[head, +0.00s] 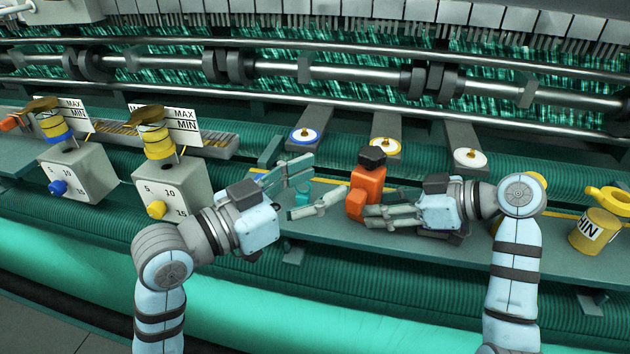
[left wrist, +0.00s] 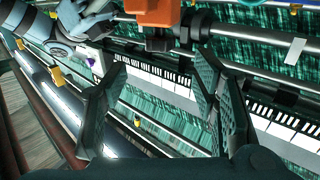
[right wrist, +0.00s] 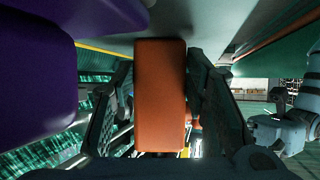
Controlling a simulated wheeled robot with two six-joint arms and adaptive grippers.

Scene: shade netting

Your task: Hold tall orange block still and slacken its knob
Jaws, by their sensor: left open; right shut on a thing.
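The tall orange block (head: 364,192) stands upright on the green ledge, with a black knob (head: 372,158) on its top. My right gripper (head: 367,215) is shut on the block low down, from the right. In the right wrist view the orange block (right wrist: 160,97) fills the space between the fingers; its knob is not seen there. My left gripper (head: 322,183) is open and empty, to the left of the block and apart from it. In the left wrist view the orange block (left wrist: 153,12) and black knob (left wrist: 158,42) show at the top, beyond the open fingers.
Two grey dial boxes (head: 78,175) (head: 172,182) stand left. A yellow can (head: 596,232) stands right. Metal rails run behind.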

